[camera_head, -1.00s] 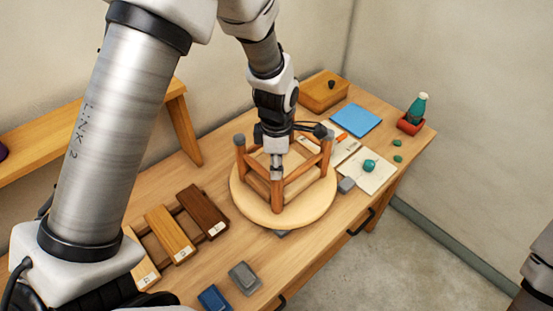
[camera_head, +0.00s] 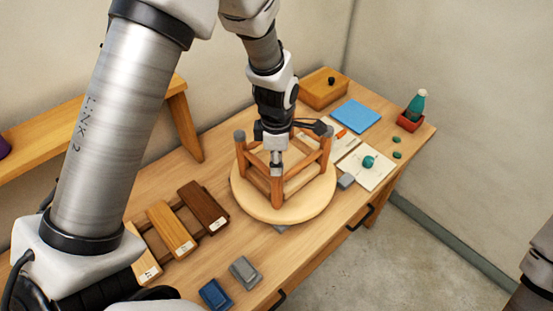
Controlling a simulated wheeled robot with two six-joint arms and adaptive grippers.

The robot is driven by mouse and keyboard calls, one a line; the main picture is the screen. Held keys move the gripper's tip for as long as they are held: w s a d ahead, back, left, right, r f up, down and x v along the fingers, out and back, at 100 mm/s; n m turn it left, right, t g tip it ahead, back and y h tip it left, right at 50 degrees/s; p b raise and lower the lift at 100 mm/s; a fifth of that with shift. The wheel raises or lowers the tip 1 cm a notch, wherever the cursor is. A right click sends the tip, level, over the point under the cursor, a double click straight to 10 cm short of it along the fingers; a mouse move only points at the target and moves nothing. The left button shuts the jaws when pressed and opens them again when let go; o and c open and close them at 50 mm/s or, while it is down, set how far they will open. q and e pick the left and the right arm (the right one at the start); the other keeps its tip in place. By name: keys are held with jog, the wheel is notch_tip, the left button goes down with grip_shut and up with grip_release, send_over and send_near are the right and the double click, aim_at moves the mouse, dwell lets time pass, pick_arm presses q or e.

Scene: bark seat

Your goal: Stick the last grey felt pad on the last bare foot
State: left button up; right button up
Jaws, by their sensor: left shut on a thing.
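A wooden stool stands upside down on the bench, its round pale seat (camera_head: 310,209) down and its legs up. A grey pad caps the left foot (camera_head: 239,135). The right foot (camera_head: 327,130) also looks grey-capped. The far foot is hidden behind my arm. My left gripper (camera_head: 276,169) points down at the top of the near leg (camera_head: 277,190). It is shut on a small grey felt pad, mostly covered by the fingers. The pad seems to be at the leg's top, but I cannot tell whether it touches. My right gripper is out of view.
Wooden sample boards (camera_head: 171,230) lie left of the stool. Grey (camera_head: 244,271) and blue (camera_head: 214,295) blocks lie near the front edge. A blue sheet (camera_head: 357,117), wooden box (camera_head: 325,88), open booklet (camera_head: 366,168) and teal bottle (camera_head: 416,105) are at the right.

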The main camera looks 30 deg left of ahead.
pick_arm(q)
jog(key=shift+f, duration=0.25)
jog(key=o, duration=1.1)
jog(key=shift+r, duration=3.5)
